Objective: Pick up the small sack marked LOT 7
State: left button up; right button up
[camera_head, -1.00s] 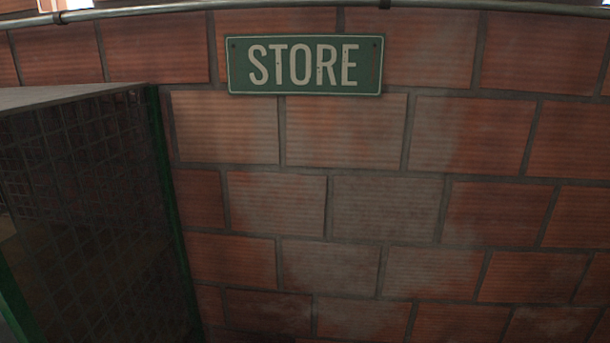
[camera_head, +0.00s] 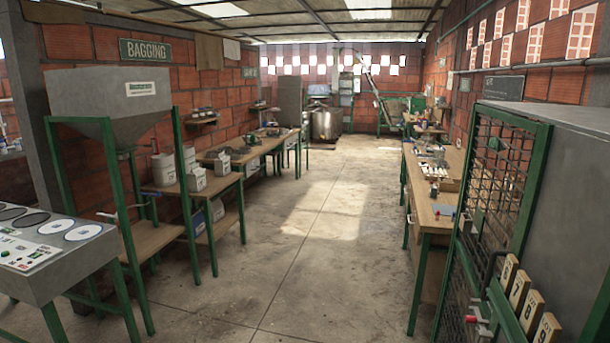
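No sack that I can read as LOT 7 shows in the head view. Several small pale bags or boxes stand on the bench at left, among them a white one (camera_head: 197,180) and another (camera_head: 163,169). Their markings are too small to read. Neither of my grippers is in view.
A hopper (camera_head: 110,100) on a green frame stands at left under a BAGGING sign (camera_head: 145,49). A grey panel table (camera_head: 75,265) is at near left. A green-framed mesh cage (camera_head: 497,190) with numbered wooden tags (camera_head: 520,291) is at near right. The concrete aisle (camera_head: 310,230) is clear.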

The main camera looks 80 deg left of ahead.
aim_at(196, 178)
jog(key=u, duration=3.45)
jog(key=i+l+z, duration=0.1)
jog(key=i+z, duration=0.4)
jog(key=i, duration=1.2)
jog(key=i+l, duration=0.1)
jog(key=i, duration=3.4)
jog(key=i+u, duration=0.4)
jog(key=i+l+u, duration=0.1)
jog(key=i+u, duration=0.3)
jog(key=i+l+u, duration=0.25)
jog(key=u, duration=0.2)
jog(key=i+l+u, duration=0.4)
jog(key=k+j, duration=0.05)
